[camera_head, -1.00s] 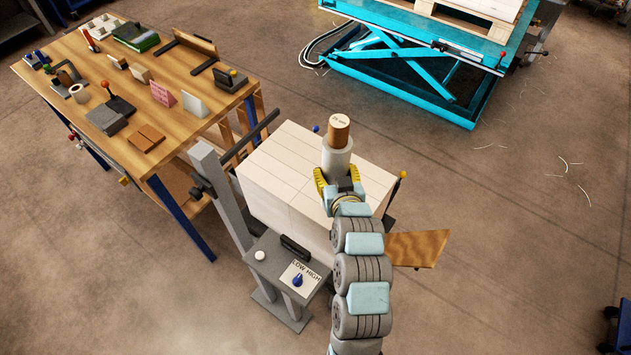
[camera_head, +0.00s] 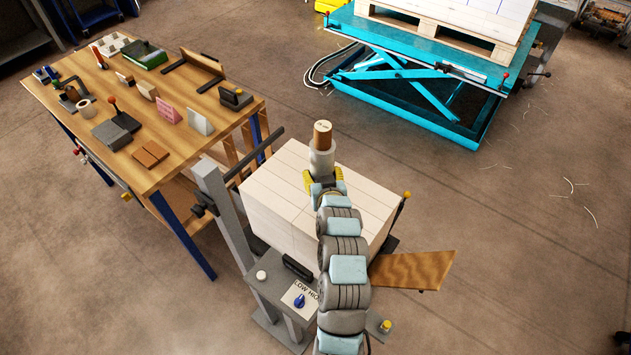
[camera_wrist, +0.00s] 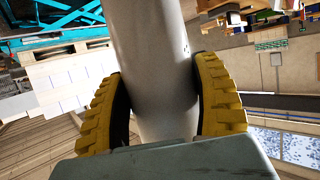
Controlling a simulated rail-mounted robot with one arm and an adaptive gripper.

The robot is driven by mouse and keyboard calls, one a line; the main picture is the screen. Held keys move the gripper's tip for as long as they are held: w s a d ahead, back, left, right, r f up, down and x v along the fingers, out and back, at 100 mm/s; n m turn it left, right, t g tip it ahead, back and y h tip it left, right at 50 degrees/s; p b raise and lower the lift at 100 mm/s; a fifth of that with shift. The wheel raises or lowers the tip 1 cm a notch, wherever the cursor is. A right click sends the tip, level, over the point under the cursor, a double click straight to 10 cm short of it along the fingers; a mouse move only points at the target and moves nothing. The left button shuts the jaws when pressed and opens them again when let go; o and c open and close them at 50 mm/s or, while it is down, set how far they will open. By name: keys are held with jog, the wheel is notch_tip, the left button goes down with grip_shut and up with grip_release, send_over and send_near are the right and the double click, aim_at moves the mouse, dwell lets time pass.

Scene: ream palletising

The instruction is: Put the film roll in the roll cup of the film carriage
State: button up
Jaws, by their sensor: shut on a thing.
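The film roll (camera_head: 321,160) is a pale grey-white cylinder with a brown core end (camera_head: 322,134) on top. It stands roughly upright above the far part of the stack of white reams. My gripper (camera_head: 323,180) has yellow pads and is shut on the lower part of the roll. In the wrist view the roll (camera_wrist: 155,60) rises between both yellow pads of my gripper (camera_wrist: 160,105). The roll's lower end is hidden by the gripper. I cannot make out the film carriage's roll cup for sure in either view.
The ream stack (camera_head: 275,190) is below my arm, with a grey post (camera_head: 222,205) and control box (camera_head: 285,283) beside it. A wooden bench (camera_head: 175,115) with tools is at left. A teal lift table (camera_head: 440,120) bearing a pallet is at back right. The floor between is mostly clear.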

jog(key=w+a+f, duration=0.1)
jog(key=w+f, duration=0.2)
jog(key=f, duration=0.4)
jog(key=shift+w+a+f, duration=0.35)
jog(key=shift+w, duration=0.05)
jog(key=shift+f, duration=0.2)
jog(key=o, duration=1.2)
jog(key=shift+o, duration=0.2)
